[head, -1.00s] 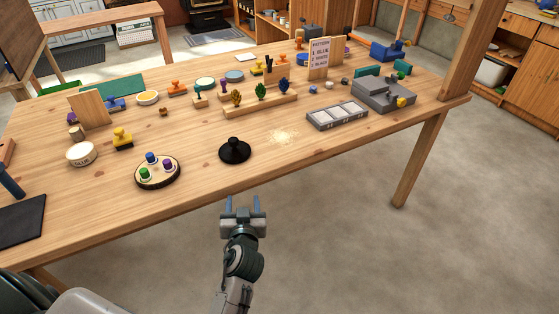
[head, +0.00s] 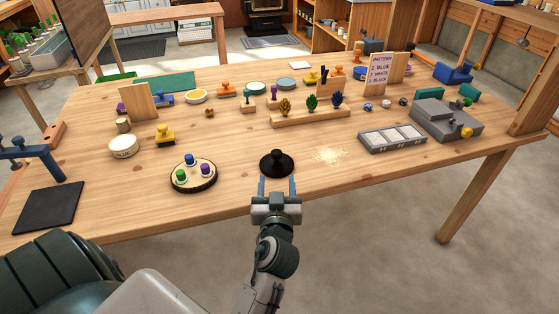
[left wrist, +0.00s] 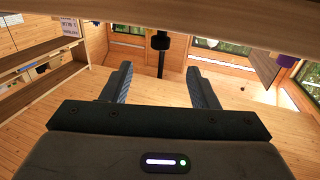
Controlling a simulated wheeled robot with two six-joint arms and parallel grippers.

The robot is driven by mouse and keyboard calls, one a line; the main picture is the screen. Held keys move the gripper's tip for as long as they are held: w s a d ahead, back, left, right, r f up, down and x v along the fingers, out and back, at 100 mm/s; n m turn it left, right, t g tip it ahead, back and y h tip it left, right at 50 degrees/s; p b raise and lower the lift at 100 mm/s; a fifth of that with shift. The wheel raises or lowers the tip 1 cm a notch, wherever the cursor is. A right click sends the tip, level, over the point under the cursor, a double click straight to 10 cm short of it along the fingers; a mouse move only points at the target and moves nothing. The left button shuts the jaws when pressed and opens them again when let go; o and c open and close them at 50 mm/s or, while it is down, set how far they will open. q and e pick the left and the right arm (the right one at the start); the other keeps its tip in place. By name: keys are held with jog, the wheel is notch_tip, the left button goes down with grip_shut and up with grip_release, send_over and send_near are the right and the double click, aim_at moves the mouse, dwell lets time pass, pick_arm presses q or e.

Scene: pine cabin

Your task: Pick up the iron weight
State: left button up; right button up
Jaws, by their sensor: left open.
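The iron weight (head: 277,163) is a black, round, squat piece with a knob on top. It stands upright near the front edge of the wooden table (head: 110,210) in the head view. My left gripper (head: 277,184) is open and empty, just in front of the weight at the table's front edge. Its fingertips point toward the weight; whether they touch it I cannot tell. In the left wrist view the two fingers (left wrist: 160,85) are apart with nothing held between them. I cannot identify the weight for certain there. My right gripper is not in view.
The table immediately around the weight is clear.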

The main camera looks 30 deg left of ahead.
aim_at(277, 157)
pick_arm(q)
jog(key=p+x, duration=0.1)
jog(key=x, duration=0.3)
jog(key=shift+w+a+r, duration=0.15)
jog(key=shift+w+a, duration=0.25)
jog(key=shift+w, duration=0.15)
jog(key=shift+f+p+x, duration=0.15)
jog(key=shift+p+x, duration=0.35)
jog(key=shift+x, duration=0.7)
jog(key=shift+f+p+x, duration=0.1)
jog(key=shift+p+x, duration=0.35)
jog(key=shift+x, duration=0.7)
grip_shut()
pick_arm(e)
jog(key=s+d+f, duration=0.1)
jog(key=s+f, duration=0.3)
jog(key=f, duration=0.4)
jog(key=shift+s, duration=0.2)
pick_arm(q)
jog(key=shift+w+r, duration=0.1)
jog(key=shift+r, duration=0.05)
